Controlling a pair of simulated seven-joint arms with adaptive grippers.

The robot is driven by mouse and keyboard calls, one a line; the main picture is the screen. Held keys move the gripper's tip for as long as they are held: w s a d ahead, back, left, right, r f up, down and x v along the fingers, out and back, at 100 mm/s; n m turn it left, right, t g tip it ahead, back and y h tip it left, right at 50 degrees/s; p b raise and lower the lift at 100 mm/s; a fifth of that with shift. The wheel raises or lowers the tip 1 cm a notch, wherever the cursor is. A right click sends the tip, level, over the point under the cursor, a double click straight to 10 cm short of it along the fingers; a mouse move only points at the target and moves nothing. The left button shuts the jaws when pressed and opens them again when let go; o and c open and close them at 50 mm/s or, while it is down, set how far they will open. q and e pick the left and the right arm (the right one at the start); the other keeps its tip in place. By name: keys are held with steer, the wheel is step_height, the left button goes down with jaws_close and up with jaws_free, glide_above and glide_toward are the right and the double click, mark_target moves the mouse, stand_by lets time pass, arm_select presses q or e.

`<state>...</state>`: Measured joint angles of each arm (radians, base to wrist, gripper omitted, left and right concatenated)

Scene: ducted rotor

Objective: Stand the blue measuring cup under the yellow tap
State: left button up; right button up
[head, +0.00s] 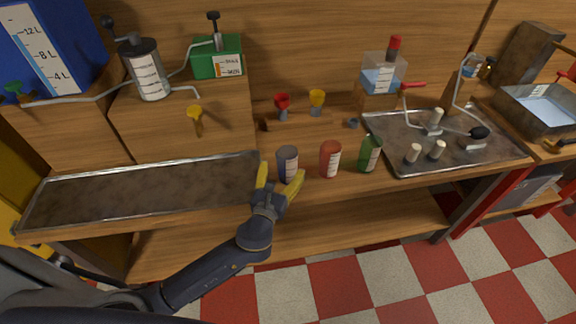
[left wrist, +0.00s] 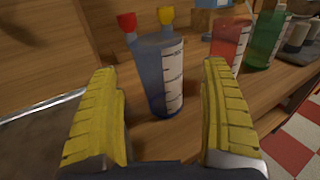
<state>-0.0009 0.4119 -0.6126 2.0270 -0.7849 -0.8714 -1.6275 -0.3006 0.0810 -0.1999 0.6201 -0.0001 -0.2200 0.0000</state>
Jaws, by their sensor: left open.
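The blue measuring cup (head: 287,164) stands upright on the bench, just right of the long metal tray. It has a white scale on its side. My left gripper (head: 281,177) is open in front of the cup. In the left wrist view the blue cup (left wrist: 160,75) shows beyond and between the yellow fingers (left wrist: 163,115); I cannot tell whether they touch it. The yellow tap (head: 195,114) sticks out of the wooden box front, above the long tray. My right gripper is not in view.
The long metal tray (head: 60,205) lies under the yellow tap and looks empty. A red cup (head: 330,159) and a green cup (head: 369,153) stand right of the blue one. Red (head: 282,101) and yellow (head: 317,98) funnels stand behind. Another tray (head: 400,162) holds pegs at the right.

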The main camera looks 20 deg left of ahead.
arm_select(q)
steer(key=shift+w+d+f, duration=0.1)
steer(key=shift+w, duration=1.35)
steer(key=shift+w+f, duration=0.1)
steer(key=shift+w, duration=1.35)
steer(key=c, duration=1.4)
steer(key=shift+r, duration=0.2)
